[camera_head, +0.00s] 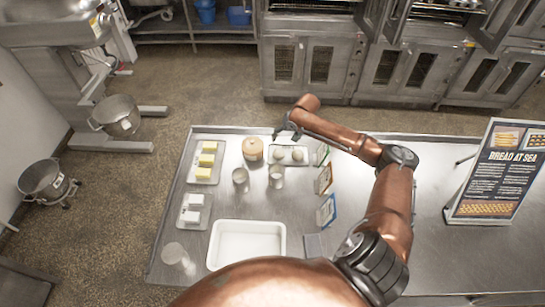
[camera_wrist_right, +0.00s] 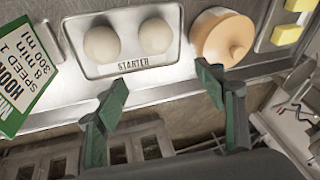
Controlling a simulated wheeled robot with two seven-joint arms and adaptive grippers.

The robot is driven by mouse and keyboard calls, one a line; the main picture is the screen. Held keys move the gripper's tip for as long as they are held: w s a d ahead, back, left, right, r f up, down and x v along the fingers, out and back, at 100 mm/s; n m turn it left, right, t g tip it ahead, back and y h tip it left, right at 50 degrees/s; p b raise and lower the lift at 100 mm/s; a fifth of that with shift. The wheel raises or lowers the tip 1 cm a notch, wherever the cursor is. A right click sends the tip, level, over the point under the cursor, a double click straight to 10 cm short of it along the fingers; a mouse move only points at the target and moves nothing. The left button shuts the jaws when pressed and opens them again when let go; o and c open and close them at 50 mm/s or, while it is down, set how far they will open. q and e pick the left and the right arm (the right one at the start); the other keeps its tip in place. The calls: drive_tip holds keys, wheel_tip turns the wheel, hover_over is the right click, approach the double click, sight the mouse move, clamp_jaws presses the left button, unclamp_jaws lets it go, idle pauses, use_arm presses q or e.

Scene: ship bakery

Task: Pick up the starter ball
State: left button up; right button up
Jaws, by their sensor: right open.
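Two pale round starter balls sit side by side in a grey tray labelled STARTER (camera_wrist_right: 132,65). In the right wrist view one ball (camera_wrist_right: 101,44) is on the left and the other (camera_wrist_right: 155,36) on the right. In the head view the tray with its balls (camera_head: 297,155) lies at the counter's far edge. My right gripper (camera_wrist_right: 162,86) is open and empty, its fingers apart and short of the tray. In the head view the right gripper (camera_head: 288,130) hovers by the far edge, beyond the tray. My left gripper is not seen.
A tan lidded pot (camera_head: 252,148) stands beside the tray, with recipe cards (camera_head: 324,180) on the other side. Butter (camera_head: 206,160) and a white tub (camera_head: 247,224) are on the counter. A Bread at Sea sign (camera_head: 498,170) stands right.

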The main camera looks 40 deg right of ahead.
drive_tip(key=f, duration=0.3)
drive_tip(key=w+a+f+n+g, duration=0.1)
drive_tip(key=f, duration=0.2)
drive_tip(key=a+f+n+h+p, duration=0.1)
drive_tip(key=f, duration=0.3)
drive_tip(key=shift+w+a+g, duration=0.1)
drive_tip(key=shift+w+g, duration=0.15)
drive_tip(key=shift+g, duration=0.05)
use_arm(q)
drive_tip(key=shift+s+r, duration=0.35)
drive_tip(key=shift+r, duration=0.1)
use_arm(e)
drive_tip(key=shift+c, duration=0.4)
drive_tip(key=c, duration=1.2)
drive_tip(key=shift+r, duration=0.1)
